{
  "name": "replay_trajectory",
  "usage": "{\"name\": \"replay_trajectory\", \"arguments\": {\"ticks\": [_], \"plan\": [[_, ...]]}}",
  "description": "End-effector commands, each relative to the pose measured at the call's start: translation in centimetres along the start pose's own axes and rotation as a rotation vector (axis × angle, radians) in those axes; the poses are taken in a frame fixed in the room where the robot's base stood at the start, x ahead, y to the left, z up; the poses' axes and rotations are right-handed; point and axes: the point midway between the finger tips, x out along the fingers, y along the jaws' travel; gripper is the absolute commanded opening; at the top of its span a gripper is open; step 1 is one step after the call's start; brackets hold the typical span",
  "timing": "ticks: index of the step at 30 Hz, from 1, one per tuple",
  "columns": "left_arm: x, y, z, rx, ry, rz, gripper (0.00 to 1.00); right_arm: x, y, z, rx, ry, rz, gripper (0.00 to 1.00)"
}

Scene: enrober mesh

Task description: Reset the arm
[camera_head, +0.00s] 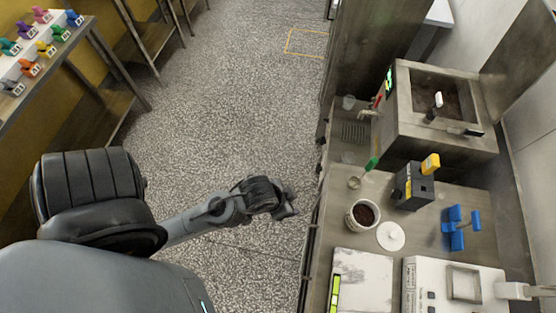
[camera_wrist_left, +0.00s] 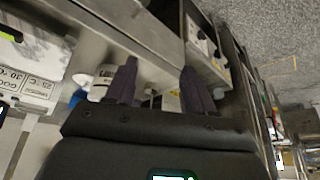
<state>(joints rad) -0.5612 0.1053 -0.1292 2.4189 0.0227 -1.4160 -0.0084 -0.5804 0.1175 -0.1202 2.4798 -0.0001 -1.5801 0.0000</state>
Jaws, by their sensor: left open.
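My left arm (camera_head: 190,222) reaches from the lower left out over the speckled floor. Its left gripper (camera_head: 288,206) is just left of the steel counter's edge, seen small from above. In the left wrist view the two dark fingers of the left gripper (camera_wrist_left: 159,84) stand apart, with nothing held between them. A white container (camera_wrist_left: 101,82) shows partly behind the left finger, apart from the grip as far as I can tell. My right arm and right gripper are in neither view.
The steel counter (camera_head: 325,210) on the right carries a tub of dark contents (camera_head: 363,214), a white lid (camera_head: 390,236), a black-and-yellow device (camera_head: 413,188), a blue object (camera_head: 455,228) and a steel machine (camera_head: 405,122). Coloured clips stand on a table (camera_head: 75,40) upper left. Floor (camera_head: 215,120) between is clear.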

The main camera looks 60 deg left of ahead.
Motion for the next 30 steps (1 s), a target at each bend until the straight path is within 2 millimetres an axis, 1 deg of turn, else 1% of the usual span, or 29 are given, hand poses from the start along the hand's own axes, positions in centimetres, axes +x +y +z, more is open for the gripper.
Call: {"name": "replay_trajectory", "arguments": {"ticks": [1, 3, 7, 16, 20, 23, 26, 29, 30], "plan": [[-0.7, -0.1, 0.8, 0.007, -0.037, -0.003, 0.53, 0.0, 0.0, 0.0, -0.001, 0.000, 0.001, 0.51], [-1.4, -0.2, 1.6, 0.014, -0.081, -0.007, 0.53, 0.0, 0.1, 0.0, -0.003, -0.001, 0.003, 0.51], [-2.1, -0.3, 2.4, 0.021, -0.119, -0.010, 0.53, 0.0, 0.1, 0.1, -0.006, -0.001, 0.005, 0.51], [-2.2, -0.3, 2.4, 0.021, -0.124, -0.011, 0.53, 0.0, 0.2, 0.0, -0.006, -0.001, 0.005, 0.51], [-2.8, -0.4, 2.1, 0.021, -0.124, -0.010, 0.53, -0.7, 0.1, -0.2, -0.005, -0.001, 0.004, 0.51], [-3.9, -0.4, 1.6, 0.021, -0.124, -0.010, 0.53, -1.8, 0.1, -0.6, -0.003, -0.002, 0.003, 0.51], [-5.7, -0.4, 0.8, 0.021, -0.124, -0.010, 0.53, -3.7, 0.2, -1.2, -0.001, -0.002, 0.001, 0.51], [-8.1, -0.5, -0.3, 0.021, -0.124, -0.010, 0.53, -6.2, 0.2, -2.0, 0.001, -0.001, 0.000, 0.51], [-9.2, -0.5, -0.8, 0.021, -0.124, -0.010, 0.53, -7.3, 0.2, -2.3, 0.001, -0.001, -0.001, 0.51]]}}
